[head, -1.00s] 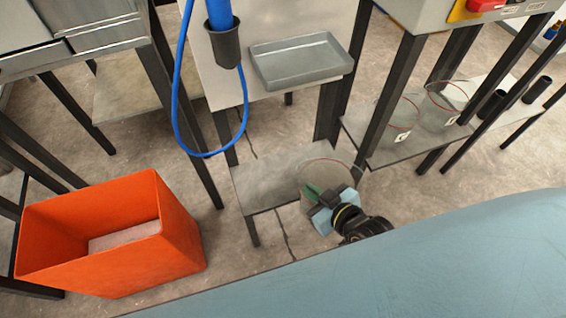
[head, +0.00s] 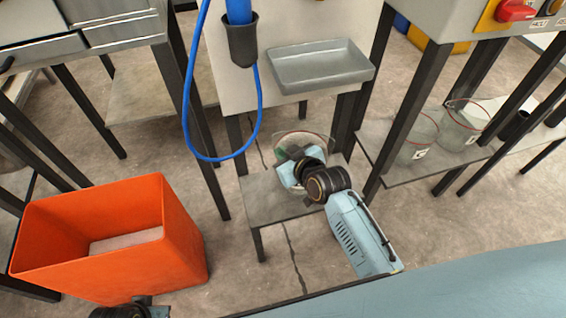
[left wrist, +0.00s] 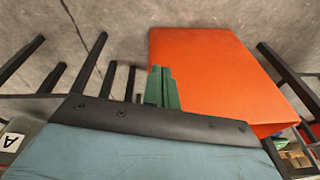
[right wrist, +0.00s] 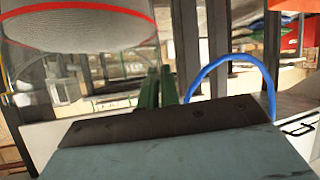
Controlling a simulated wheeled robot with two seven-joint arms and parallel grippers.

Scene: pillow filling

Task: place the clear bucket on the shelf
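The clear bucket (head: 318,146), with a thin red rim, is over the low grey shelf (head: 262,208) under the panel in the head view. My right gripper (head: 290,160) is at the bucket's near side and covers much of it. In the right wrist view the bucket (right wrist: 85,32) fills the upper left, and the green fingers (right wrist: 158,88) are close together at its edge, shut on its thin wall. Whether the bucket's base touches the shelf is hidden. My left gripper (left wrist: 162,88) has its green fingers together, empty, near the orange bin.
The orange bin (head: 185,235) stands on the floor at left. A blue hose (head: 190,100) loops down left of the bucket, and a grey tray (head: 320,68) juts out above it. Two more clear buckets (head: 417,150) (head: 463,128) stand on a shelf at right, among dark table legs.

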